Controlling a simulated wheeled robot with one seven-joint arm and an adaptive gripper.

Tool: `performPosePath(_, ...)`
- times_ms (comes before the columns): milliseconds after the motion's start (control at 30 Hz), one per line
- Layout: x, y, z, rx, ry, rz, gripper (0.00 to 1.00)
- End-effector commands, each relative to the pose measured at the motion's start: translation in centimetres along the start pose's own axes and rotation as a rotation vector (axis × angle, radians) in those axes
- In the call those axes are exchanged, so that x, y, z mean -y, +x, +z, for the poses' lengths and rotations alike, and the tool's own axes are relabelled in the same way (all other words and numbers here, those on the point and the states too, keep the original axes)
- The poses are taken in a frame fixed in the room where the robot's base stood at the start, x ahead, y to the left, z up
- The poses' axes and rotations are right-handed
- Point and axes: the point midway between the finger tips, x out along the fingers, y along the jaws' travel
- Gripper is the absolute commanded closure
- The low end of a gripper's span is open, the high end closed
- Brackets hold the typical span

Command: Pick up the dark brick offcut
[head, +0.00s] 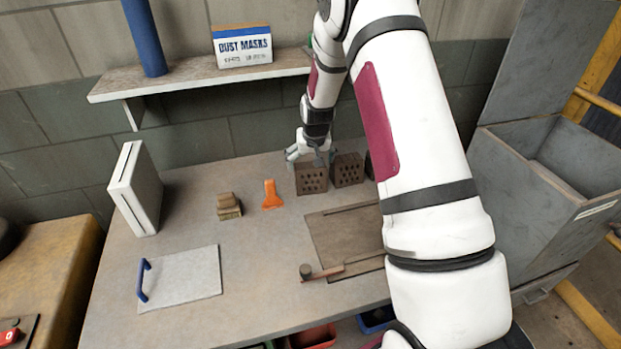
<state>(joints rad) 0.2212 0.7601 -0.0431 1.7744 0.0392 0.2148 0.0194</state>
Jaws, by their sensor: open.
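Two dark brown perforated bricks stand side by side towards the back of the worktable: a left one (311,180) and a right one (348,171). A sliver of another dark thing (369,166) shows right of them, mostly hidden by my arm. I cannot tell for sure which of these is the dark brick offcut. My gripper (322,160) is open at the back of the left brick, by its top edge near the gap between the two bricks. Its fingertips are small and partly hidden, so contact cannot be told.
Left of the bricks are an orange tool (271,195) and a small stack of tan pieces (229,207). A blue-handled flat board (185,278) lies front left; a white box (135,188) stands behind. A recessed panel (345,235) lies in front. A shelf (200,77) overhangs the back.

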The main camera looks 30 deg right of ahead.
Motion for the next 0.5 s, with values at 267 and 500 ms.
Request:
performPosePath(267,-0.2,3.4,0.6,0.002,0.0,0.0,0.07)
performPosePath(500,-0.2,4.7,0.5,0.0,0.0,0.0,0.07)
